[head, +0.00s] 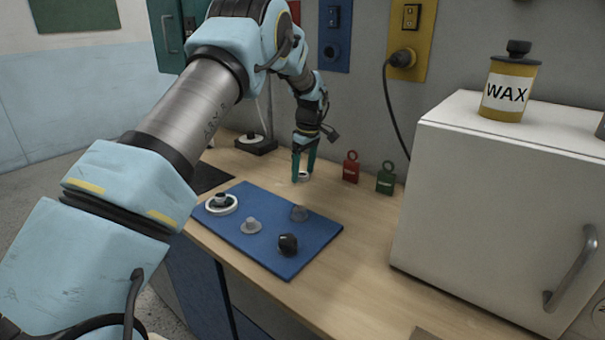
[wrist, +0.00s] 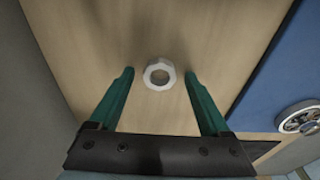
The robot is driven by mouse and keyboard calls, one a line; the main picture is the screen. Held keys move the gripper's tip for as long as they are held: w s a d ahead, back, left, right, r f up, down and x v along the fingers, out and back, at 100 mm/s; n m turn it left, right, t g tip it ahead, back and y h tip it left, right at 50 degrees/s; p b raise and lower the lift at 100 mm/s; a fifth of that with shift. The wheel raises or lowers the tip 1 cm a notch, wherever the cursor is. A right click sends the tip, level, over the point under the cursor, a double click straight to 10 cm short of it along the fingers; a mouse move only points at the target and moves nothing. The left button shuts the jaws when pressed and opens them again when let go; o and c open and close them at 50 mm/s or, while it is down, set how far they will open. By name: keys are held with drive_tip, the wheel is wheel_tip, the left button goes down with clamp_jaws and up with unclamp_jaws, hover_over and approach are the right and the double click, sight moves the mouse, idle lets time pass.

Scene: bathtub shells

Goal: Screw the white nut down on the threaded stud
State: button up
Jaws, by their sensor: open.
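The white nut (wrist: 160,73) lies flat on the wooden bench, its hole facing up. In the head view it is a small pale ring (head: 304,176) just behind the blue mat. My gripper (wrist: 159,74) is open and points down over it. In the wrist view the nut sits between the two teal fingertips, with a gap on each side; I cannot tell how far above it they are. In the head view a white round base with a dark raised centre (head: 221,204) stands on the mat's left end. I cannot make out a thread, so which piece is the threaded stud is unclear.
A white cabinet (head: 500,200) blocks the right.

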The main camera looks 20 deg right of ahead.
drive_tip(key=shift+f, duration=0.1)
drive_tip(key=shift+c, duration=0.3)
clamp_jaws()
